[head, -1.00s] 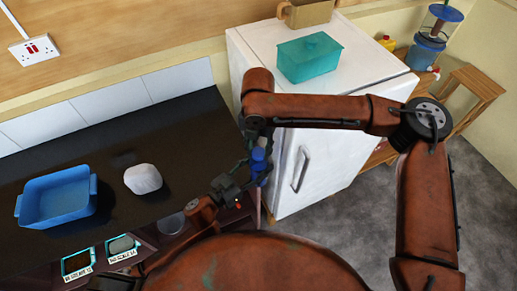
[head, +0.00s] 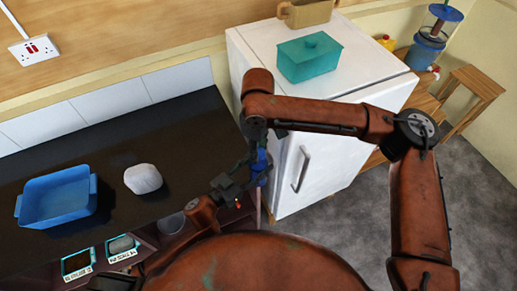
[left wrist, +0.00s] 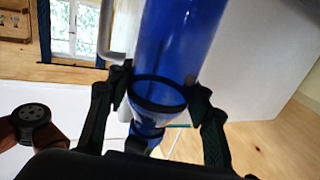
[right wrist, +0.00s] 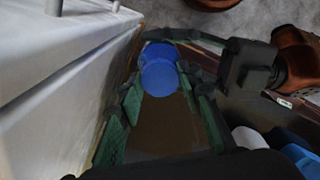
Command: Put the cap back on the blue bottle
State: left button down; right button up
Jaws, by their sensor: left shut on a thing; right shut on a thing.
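The blue bottle (left wrist: 180,40) is held between the fingers of my left gripper (left wrist: 160,92), which is shut on it. In the head view the bottle (head: 262,162) is beside the fridge, with my left gripper (head: 240,184) at its left. My right gripper (head: 256,142) is above it, pointing down. In the right wrist view the right gripper's fingers (right wrist: 165,85) are around a rounded blue piece, the cap (right wrist: 160,77). The cap and bottle line up closely. I cannot tell whether the cap is seated; the fingers hide the join.
A white fridge (head: 300,90) stands close to the right of the bottle, with a teal box (head: 308,62) on top. A dark counter (head: 120,160) at left bears a blue basin (head: 57,205) and a white rounded object (head: 143,179).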

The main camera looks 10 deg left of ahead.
jog(key=m, duration=0.5)
jog(key=shift+a, duration=0.1)
jog(key=o, duration=1.4)
jog(key=shift+r, duration=0.15)
notch_tip(320, 180, up, 12)
jog(key=shift+f, duration=0.1)
